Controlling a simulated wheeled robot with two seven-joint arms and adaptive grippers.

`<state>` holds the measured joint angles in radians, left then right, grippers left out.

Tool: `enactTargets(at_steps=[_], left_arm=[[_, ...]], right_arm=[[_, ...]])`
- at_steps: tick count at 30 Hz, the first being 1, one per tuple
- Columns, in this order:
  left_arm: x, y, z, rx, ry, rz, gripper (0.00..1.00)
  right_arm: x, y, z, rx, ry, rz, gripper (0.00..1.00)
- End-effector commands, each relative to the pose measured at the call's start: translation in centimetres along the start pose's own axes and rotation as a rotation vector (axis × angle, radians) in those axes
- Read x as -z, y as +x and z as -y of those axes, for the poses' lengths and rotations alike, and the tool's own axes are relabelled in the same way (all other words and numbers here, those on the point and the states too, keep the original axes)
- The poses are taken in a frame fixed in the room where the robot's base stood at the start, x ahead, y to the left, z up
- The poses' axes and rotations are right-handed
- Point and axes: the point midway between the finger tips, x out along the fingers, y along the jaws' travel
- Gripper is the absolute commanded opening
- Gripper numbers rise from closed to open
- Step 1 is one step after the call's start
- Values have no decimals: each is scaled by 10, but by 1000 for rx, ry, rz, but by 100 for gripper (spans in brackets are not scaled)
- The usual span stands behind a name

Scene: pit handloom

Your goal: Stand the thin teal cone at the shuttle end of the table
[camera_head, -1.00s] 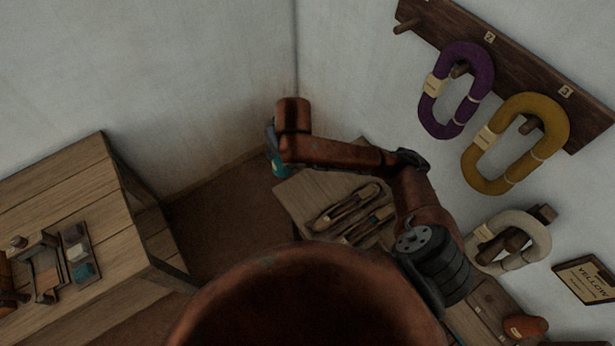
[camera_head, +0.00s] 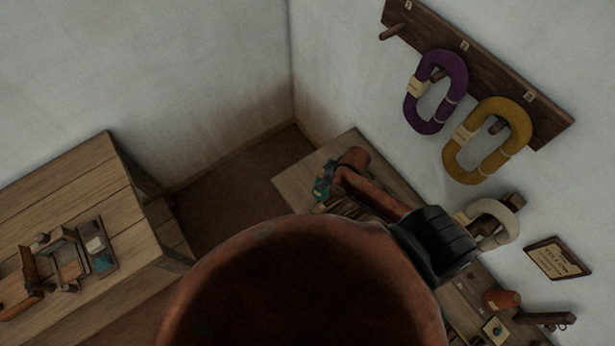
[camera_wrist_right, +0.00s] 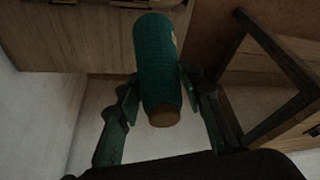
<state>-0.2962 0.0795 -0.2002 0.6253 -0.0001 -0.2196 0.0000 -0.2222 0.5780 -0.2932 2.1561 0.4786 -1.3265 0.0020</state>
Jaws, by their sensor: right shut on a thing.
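The teal cone (camera_wrist_right: 157,65) fills the middle of the right wrist view, its brown bare end toward the camera. My right gripper (camera_wrist_right: 162,88) is shut on it, one finger on each side. In the head view my right gripper (camera_head: 324,184) is over the far end of the table by the right wall (camera_head: 300,181), with a small teal patch at it. I cannot tell there whether the cone touches the table. The shuttles on this table are mostly hidden behind my arm. My left gripper is not in view.
Purple (camera_head: 436,92) and yellow (camera_head: 488,140) yarn hanks hang from a wall rack, with a cream hank (camera_head: 494,225) lower. An orange-brown object (camera_head: 500,299) lies near the table's near end. A second wooden table (camera_head: 80,190) stands left, across bare floor.

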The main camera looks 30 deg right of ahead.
Motion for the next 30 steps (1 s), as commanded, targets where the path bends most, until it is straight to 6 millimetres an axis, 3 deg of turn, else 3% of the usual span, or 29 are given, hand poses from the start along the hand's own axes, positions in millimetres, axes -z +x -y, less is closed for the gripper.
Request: enactTargets(at_steps=[12, 18, 30], left_arm=[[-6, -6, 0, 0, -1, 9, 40], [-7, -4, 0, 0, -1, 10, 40], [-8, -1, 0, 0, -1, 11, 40]], right_arm=[[45, 60, -60, 0, 0, -1, 0], [51, 103, -80, 2, 1, 1, 0], [49, 143, -92, 3, 0, 1, 0]])
